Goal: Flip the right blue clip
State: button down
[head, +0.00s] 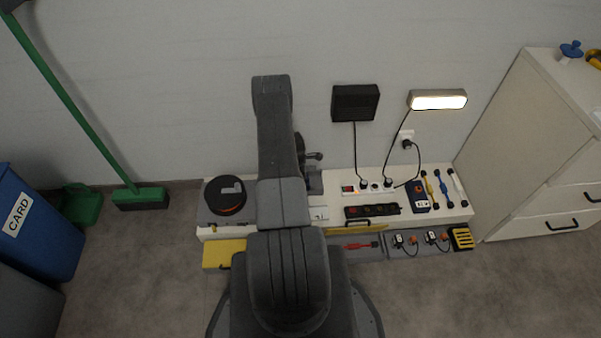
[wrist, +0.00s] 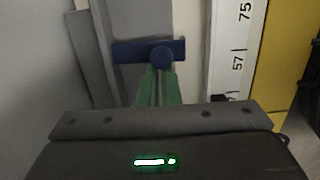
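No gap or held thing shows between the fingers. In the head view my arm hides the clip and most of my gripper.
A low white bench (head: 332,195) holds a round black device (head: 225,195), a power strip (head: 372,210) and several tools. A lit lamp (head: 438,99) and a black box (head: 355,102) are above it. A white cabinet (head: 500,140) stands right. A ruler strip (wrist: 232,60) lies right of the clip.

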jog(key=shift+s+d+r+g+p, duration=0.1)
jog(key=shift+d+r+g+p, duration=0.15)
jog(key=shift+p, duration=0.2)
jog(key=shift+a+f, duration=0.1)
jog(key=shift+f, duration=0.1)
jog(key=shift+g+b, duration=0.25)
jog(key=shift+b, duration=0.1)
jog(key=shift+r+b, duration=0.15)
jog(key=shift+b, duration=0.7)
jog(key=w+b, duration=0.1)
jog(key=b, duration=0.1)
jog(key=shift+r+b, duration=0.15)
jog(key=shift+b, duration=0.2)
jog(key=w+r+b, duration=0.1)
jog(key=b, duration=0.2)
jog(key=w+r+b, duration=0.1)
jog(key=w+b, duration=0.1)
jog(key=b, duration=0.2)
jog(key=shift+w+a, duration=0.15)
jog(key=shift+w, duration=0.1)
jog(key=shift+r, duration=0.1)
jog(key=shift+a+r, duration=0.1)
jog(key=shift+r, duration=0.05)
jog(key=shift+r, duration=0.7)
